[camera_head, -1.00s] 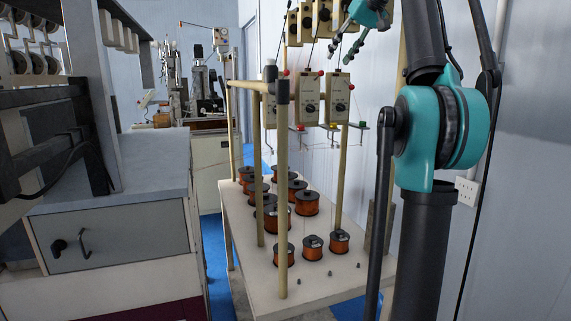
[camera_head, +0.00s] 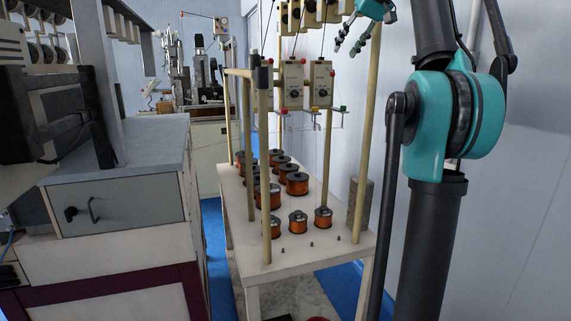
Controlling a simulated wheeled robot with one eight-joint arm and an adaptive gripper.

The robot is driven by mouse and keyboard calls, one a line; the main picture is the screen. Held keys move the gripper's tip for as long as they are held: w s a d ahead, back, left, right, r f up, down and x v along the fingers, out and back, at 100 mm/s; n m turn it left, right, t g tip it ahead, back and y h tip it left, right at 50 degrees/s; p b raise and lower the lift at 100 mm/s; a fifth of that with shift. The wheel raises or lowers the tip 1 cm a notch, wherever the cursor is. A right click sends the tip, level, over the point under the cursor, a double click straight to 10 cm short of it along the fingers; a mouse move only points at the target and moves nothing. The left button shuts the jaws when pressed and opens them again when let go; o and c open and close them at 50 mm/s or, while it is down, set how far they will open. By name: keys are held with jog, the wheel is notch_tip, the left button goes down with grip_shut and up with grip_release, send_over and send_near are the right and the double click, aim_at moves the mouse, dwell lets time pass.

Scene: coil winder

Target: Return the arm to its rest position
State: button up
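My arm stands at the right of the head view, with a black link, a teal joint (camera_head: 455,125) and a thick black lower link. My gripper (camera_head: 350,46) shows at the top of the view, with a teal body partly cut off by the upper edge. Its dark fingertips point down and left and are spread apart, with nothing seen between them. It appears in front of the upper part of the coil winder frame; its distance from the frame is hard to tell.
A white table (camera_head: 325,262) with several copper wire spools (camera_head: 298,222) and tan posts stands in the middle. Winder control boxes (camera_head: 319,84) hang above it. A grey-topped cabinet (camera_head: 120,195) is at left. A narrow blue floor strip (camera_head: 213,245) lies between. A pale wall (camera_head: 540,200) is at right.

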notch_tip(320, 180, down, 34)
jog(key=s+m+g+h, duration=0.1)
jog(key=s+g+h, duration=0.1)
jog(key=s+f+h, duration=0.1)
jog(key=s+f, duration=1.2)
jog(key=f, duration=0.3)
jog(key=s+d+f+m+h, duration=0.1)
jog(key=s+f, duration=1.2)
jog(key=f, duration=0.3)
jog(key=shift+f+h, duration=0.25)
jog(key=shift+h, duration=0.05)
